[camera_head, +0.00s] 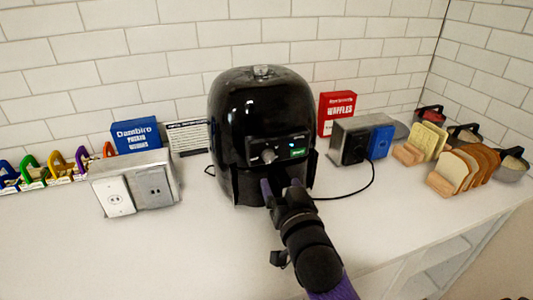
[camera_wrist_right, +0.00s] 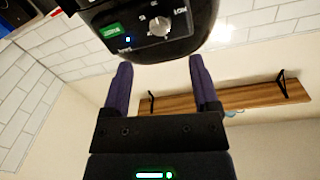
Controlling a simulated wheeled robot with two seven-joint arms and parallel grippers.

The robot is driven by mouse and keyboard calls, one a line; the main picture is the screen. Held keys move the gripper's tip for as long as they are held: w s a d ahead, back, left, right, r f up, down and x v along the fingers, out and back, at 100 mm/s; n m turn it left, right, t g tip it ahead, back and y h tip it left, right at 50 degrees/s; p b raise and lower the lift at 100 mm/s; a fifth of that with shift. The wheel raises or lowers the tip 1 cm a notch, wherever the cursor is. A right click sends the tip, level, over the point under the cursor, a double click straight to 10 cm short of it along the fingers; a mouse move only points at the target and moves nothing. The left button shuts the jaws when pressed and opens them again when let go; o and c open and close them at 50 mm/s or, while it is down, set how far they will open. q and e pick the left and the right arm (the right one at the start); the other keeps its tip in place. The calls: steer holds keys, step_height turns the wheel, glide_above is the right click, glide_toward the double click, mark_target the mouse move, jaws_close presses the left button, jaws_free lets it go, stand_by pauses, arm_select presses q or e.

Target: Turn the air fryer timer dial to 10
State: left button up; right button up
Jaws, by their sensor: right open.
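The black air fryer (camera_head: 262,105) stands upright on the white counter against the tiled wall. Its silver timer dial (camera_head: 268,156) sits on the front panel, left of a small green display (camera_head: 297,152). The right wrist view sees the panel turned over, with the dial (camera_wrist_right: 159,25) right of the green display (camera_wrist_right: 110,30). The dial markings are too small to read. My right gripper (camera_head: 281,186) is in front of the fryer, below the panel. Its purple fingers (camera_wrist_right: 160,68) are spread, with nothing between them, and appear apart from the dial. My left gripper is out of view.
A metal outlet box (camera_head: 135,182) stands left of the fryer. Another box with a plugged cord (camera_head: 355,142) stands right, its black cord (camera_head: 350,193) lying on the counter. Bread racks (camera_head: 465,168) are further right. The front counter is clear.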

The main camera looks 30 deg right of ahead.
mark_target(269, 159)
steer(key=b+x, duration=0.1)
steer(key=x, duration=0.7)
steer(key=shift+w, duration=0.1)
steer(key=shift+c, duration=0.3)
jaws_close()
